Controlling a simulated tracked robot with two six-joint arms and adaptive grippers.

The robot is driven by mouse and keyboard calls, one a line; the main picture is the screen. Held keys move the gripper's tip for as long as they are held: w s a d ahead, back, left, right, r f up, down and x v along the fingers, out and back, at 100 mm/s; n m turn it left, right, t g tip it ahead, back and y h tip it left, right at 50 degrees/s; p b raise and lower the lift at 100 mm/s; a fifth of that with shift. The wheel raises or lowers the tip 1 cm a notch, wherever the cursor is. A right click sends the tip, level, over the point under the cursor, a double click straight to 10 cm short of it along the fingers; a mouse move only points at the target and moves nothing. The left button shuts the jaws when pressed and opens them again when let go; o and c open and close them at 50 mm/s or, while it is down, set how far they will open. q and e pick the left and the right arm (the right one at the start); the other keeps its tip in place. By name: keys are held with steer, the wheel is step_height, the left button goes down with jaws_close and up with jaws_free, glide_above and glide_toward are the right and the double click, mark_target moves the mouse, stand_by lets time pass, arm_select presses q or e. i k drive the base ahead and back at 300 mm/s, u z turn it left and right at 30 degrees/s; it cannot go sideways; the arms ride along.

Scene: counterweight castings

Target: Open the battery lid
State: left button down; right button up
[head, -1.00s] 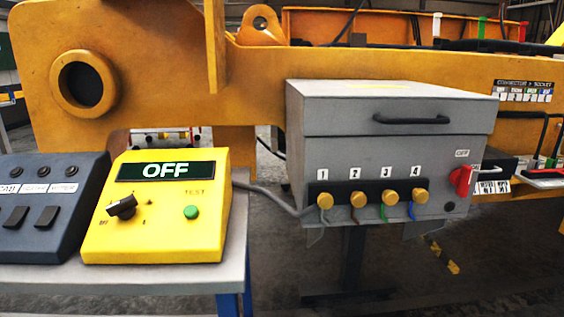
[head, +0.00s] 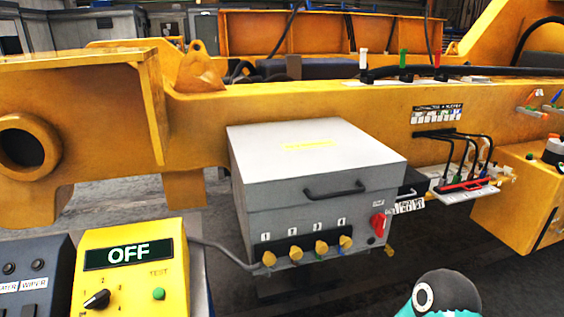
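The grey battery box (head: 300,222) stands in front of the yellow machine frame, in the middle of the head view. Its pale grey lid (head: 255,150) lies shut on top, with a yellow label on it. A dark bar handle (head: 335,190) is on the lid's front face. A red rotary switch (head: 377,224) is on the box's front at the right. Neither gripper is in view; a teal and dark rounded part at the bottom edge looks like my own arm.
A yellow tester (head: 130,262) reading OFF stands at lower left beside a dark switch panel (head: 35,270). A grey cable joins the tester to the box. Black cables run to a connector tray (head: 468,190) right of the box. The floor before the box looks clear.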

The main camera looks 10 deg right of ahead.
mark_target(280, 164)
steer(key=z, duration=1.4)
steer(key=i, duration=0.1)
steer(key=u, duration=2.8)
steer(key=k, duration=1.2)
steer(key=z, duration=1.3)
steer(key=i, duration=1)
steer(key=u, duration=0.05)
